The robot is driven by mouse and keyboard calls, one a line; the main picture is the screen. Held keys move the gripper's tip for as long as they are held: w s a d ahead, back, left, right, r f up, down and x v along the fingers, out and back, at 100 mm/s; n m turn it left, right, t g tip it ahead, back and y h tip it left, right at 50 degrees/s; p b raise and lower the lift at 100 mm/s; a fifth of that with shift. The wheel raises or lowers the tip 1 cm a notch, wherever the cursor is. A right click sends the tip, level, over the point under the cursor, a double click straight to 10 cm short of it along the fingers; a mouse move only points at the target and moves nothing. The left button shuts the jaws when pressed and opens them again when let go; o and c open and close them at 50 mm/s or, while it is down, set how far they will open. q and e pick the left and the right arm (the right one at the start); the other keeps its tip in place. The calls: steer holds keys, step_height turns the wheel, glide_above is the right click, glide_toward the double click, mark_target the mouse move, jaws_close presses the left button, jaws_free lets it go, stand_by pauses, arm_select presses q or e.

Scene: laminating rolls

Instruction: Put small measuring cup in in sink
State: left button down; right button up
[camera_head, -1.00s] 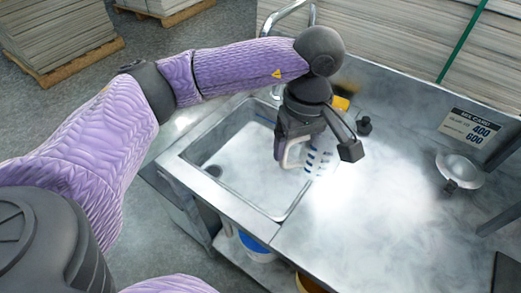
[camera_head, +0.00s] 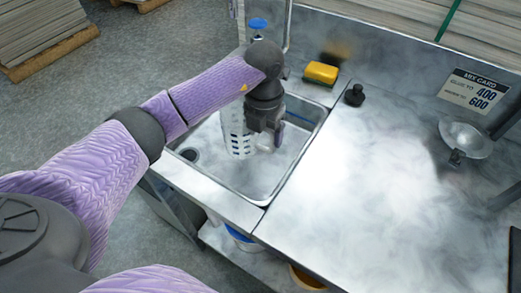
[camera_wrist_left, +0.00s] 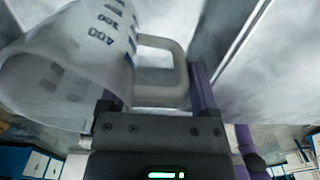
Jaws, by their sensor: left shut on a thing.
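The small measuring cup (camera_head: 236,130) is translucent white with dark blue markings. In the head view it is over the sink (camera_head: 303,146), partly behind my left gripper (camera_head: 266,138). In the wrist view the cup (camera_wrist_left: 80,60) is at the upper left, and its handle (camera_wrist_left: 178,72) lies between the fingers of my left gripper (camera_wrist_left: 165,100). The gripper is shut on the handle. I cannot tell whether the cup touches the sink bottom. My right gripper does not show.
A metal bowl-shaped pan (camera_head: 466,138) and a mix card sign (camera_head: 474,91) are at the right. The counter (camera_head: 350,200) is mostly clear. A faucet pipe (camera_head: 287,25) rises behind the sink.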

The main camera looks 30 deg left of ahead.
mark_target(265, 148)
arm_select(q)
step_height(265, 148, down, 5)
steer(key=shift+f+b, duration=0.15)
steer(key=shift+b, duration=0.55)
jaws_free()
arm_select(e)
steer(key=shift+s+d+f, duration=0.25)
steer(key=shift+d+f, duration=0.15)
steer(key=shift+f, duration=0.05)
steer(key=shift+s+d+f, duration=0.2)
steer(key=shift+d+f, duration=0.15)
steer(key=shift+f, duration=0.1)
arm_select(q)
step_height(265, 148, up, 12)
steer(key=p, duration=0.4)
steer(key=shift+a, duration=0.1)
steer(key=shift+r, duration=0.2)
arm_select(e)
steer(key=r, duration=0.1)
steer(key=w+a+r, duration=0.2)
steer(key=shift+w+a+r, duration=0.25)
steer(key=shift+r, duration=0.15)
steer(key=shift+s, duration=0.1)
